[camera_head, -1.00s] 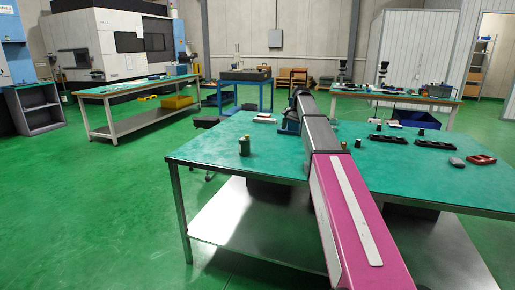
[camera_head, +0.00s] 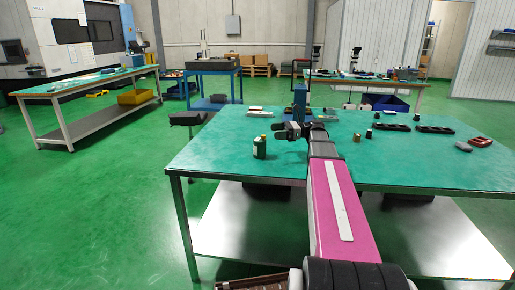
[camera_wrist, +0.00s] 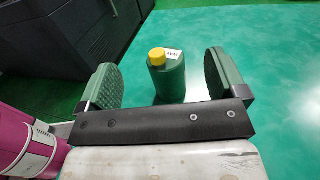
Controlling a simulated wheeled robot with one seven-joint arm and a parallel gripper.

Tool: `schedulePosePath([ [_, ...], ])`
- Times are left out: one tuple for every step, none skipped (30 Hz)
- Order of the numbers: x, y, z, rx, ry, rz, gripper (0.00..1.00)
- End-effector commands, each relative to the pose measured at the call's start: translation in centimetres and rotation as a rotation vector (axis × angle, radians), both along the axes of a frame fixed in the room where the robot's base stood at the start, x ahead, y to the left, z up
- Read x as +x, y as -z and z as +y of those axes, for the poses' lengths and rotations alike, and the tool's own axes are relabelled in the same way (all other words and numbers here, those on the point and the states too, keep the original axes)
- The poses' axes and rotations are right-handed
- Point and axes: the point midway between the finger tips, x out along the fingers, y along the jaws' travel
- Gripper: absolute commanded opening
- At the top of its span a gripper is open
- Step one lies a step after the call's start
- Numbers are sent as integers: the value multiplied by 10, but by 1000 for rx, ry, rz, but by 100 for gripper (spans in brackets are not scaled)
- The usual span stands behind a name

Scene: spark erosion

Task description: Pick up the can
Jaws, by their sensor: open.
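The can (camera_head: 259,148) is dark green with a yellow cap and a small white label. It stands upright near the left part of the green table top. My gripper (camera_head: 284,131) is just to its right in the head view. In the wrist view the can (camera_wrist: 168,82) shows between the two green-padded fingers of my gripper (camera_wrist: 163,80), with a gap on each side. The fingers are wide open and hold nothing.
The green table (camera_head: 225,165) has clear surface around the can. Black trays (camera_head: 434,129), small containers (camera_head: 357,137) and a red tray (camera_head: 480,142) lie to the right. A blue stand (camera_head: 300,101) is behind my arm. A dark stool (camera_head: 188,118) stands beyond the table's left edge.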

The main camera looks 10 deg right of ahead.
Motion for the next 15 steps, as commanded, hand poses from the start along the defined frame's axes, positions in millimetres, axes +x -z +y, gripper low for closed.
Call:
schedulePosePath([
  [0,7,0,1,0,2,91],
  [0,12,0,1,0,2,91],
  [0,18,0,1,0,1,91],
  [0,24,0,1,0,2,91],
  [1,29,0,1,0,2,91],
  [1,35,0,0,0,1,91],
  [1,40,0,0,0,1,91],
  [1,46,0,0,0,1,91],
  [1,52,0,0,0,1,91],
  [1,57,0,-1,0,1,91],
  [1,62,0,-1,0,0,91],
  [1,69,0,-1,0,0,91],
  [1,73,0,-1,0,1,91],
  [1,75,3,-2,-1,0,91],
  [0,73,11,-2,-2,-2,91],
])
